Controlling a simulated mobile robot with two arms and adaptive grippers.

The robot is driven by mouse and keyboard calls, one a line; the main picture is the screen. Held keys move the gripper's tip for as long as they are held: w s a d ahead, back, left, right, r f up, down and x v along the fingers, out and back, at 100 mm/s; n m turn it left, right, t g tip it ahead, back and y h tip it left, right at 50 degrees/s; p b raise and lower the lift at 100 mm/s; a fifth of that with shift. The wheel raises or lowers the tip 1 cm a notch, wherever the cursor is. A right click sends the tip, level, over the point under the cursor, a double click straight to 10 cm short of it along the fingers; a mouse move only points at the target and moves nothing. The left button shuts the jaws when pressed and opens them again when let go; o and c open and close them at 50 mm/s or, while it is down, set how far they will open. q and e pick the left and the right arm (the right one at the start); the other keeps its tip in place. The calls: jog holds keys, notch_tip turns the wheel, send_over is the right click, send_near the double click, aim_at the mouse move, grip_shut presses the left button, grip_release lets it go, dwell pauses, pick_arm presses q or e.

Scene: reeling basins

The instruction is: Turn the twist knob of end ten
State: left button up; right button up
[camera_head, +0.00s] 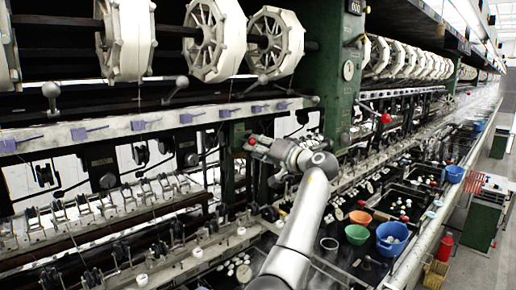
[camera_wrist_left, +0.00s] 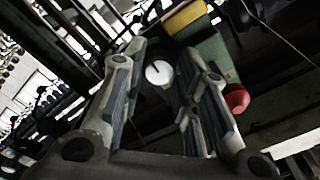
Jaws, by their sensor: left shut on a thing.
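The twist knob (camera_wrist_left: 159,74) shows in the left wrist view as a small round white face with a dark mark, between the two finger pads. My left gripper (camera_wrist_left: 160,84) is shut on it, one finger on each side. In the head view my left gripper (camera_head: 258,147) is at the green bracket on the machine's frame, with the arm reaching up from the bottom; there the knob is hidden or too small to make out. My right gripper is not in view.
White reels (camera_head: 214,40) hang above a rail with purple clips (camera_head: 139,125). A green post (camera_head: 335,75) stands right of the gripper. An aisle runs along the right.

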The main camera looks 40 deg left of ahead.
pick_arm(q)
jog(key=o, duration=0.9)
jog(key=shift+c, duration=0.2)
jog(key=shift+o, duration=0.9)
jog(key=shift+w, duration=0.2)
jog(key=shift+r, duration=0.1)
jog(key=d, duration=0.8)
jog(key=shift+s+f, duration=0.3)
